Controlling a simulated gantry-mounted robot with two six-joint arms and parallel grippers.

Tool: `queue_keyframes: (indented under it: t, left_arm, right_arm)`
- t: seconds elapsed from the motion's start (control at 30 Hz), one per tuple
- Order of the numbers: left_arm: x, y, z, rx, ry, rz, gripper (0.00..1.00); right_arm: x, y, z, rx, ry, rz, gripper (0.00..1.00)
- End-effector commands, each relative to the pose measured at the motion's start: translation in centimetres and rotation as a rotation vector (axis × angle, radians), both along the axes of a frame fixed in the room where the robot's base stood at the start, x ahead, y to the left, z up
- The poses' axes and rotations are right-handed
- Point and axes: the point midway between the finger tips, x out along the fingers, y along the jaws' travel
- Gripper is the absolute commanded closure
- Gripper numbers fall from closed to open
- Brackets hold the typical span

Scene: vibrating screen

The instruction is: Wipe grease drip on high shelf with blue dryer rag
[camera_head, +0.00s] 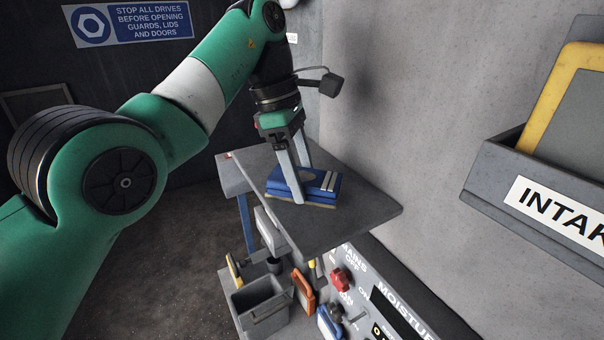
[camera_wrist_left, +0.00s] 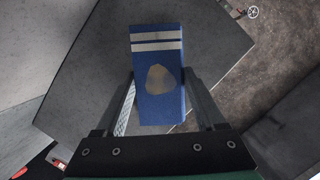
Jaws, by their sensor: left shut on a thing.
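The blue dryer rag (camera_head: 321,182) is a folded block with two pale stripes and a greyish patch. It is on or just above the grey high shelf (camera_head: 355,205), with a yellowish edge under it in the head view. My left gripper (camera_head: 292,190) comes down from above and is shut on the rag, one finger at each side. In the left wrist view the rag (camera_wrist_left: 158,75) lies between the two fingers (camera_wrist_left: 160,103) over the shelf (camera_wrist_left: 85,75). I see no grease drip on the bare shelf; any under the rag is hidden. My right gripper is not in view.
Below the shelf are a grey bin (camera_head: 262,305), an orange-handled tool (camera_head: 303,290), a red knob (camera_head: 340,280) and a moisture panel (camera_head: 400,310). An intake holder (camera_head: 500,180) with a yellow-edged board juts from the wall at right. The shelf's front right part is clear.

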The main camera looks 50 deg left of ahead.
Motion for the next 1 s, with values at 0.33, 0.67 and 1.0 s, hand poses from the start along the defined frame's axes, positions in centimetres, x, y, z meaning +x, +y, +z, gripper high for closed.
queue_keyframes:
  t: [0.33, 0.67, 1.0]
  left_arm:
    - [0.4, 2.0, 0.2, -0.001, 0.005, 0.003, 0.73]
    - [0.6, 2.9, -0.5, 0.001, 0.004, 0.001, 0.73]
    - [0.6, 2.9, -0.6, 0.001, 0.007, 0.004, 0.73]
  right_arm:
    - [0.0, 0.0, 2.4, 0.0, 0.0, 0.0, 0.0]
    - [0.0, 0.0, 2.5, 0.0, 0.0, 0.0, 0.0]
    - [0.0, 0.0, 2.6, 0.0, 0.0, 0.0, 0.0]
